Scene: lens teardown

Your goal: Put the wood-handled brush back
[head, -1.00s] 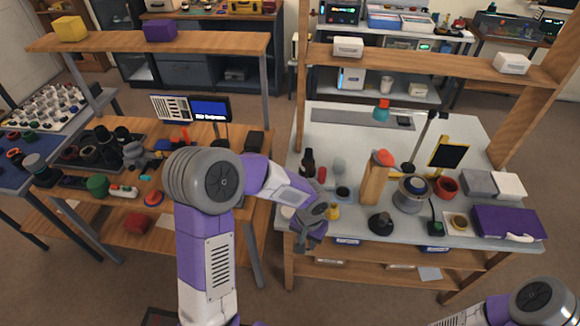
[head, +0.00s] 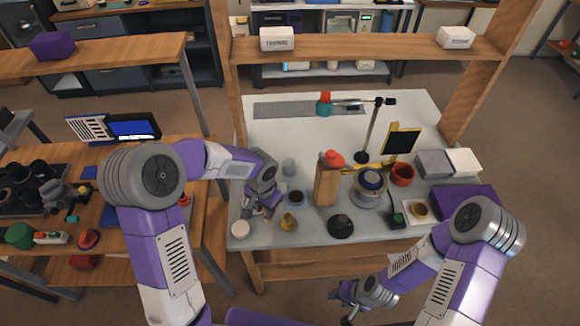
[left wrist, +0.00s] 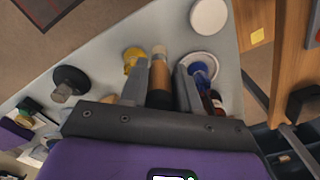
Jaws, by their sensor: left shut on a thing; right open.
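My left gripper (head: 258,211) is over the left front part of the grey workbench (head: 300,240). In the left wrist view the gripper (left wrist: 160,92) is shut on the wood-handled brush (left wrist: 159,76), a brown handle with a pale end between its fingers. The brush cannot be made out in the head view. A white round dish (left wrist: 205,58) with a blue thing (left wrist: 198,72) lies beside the right finger. My right gripper (head: 347,300) is open and empty, in front of the bench.
A yellow item (head: 288,223), a white disc (head: 241,229) and a dark dome (head: 340,226) are near the gripper. A dark red bottle (left wrist: 216,103) is close to the right finger. A wooden block (head: 326,187) stands to the right.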

